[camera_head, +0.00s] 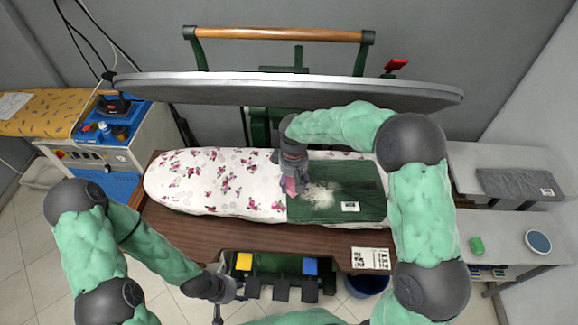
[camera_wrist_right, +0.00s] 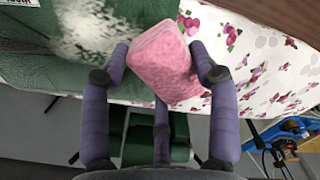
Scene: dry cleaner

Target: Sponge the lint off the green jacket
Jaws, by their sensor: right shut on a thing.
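The green jacket (camera_head: 360,191) lies folded flat on the right part of the floral ironing board (camera_head: 205,180). A pale patch of lint (camera_head: 320,195) spreads over its left half, and the lint also shows in the right wrist view (camera_wrist_right: 95,32). My right gripper (camera_head: 290,183) is shut on a pink sponge (camera_wrist_right: 158,62), at the jacket's left edge beside the lint. I cannot tell whether the sponge touches the cloth. My left gripper (camera_head: 225,291) hangs low at the front left, away from the jacket; its fingers are too unclear to read.
The raised press lid (camera_head: 290,88) spans behind the board. A blue bin (camera_head: 366,284) stands below the front edge. A side table at right holds a grey folded cloth (camera_head: 515,182), a green block (camera_head: 476,245) and a round dish (camera_head: 538,241). An iron (camera_head: 114,104) stands at left.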

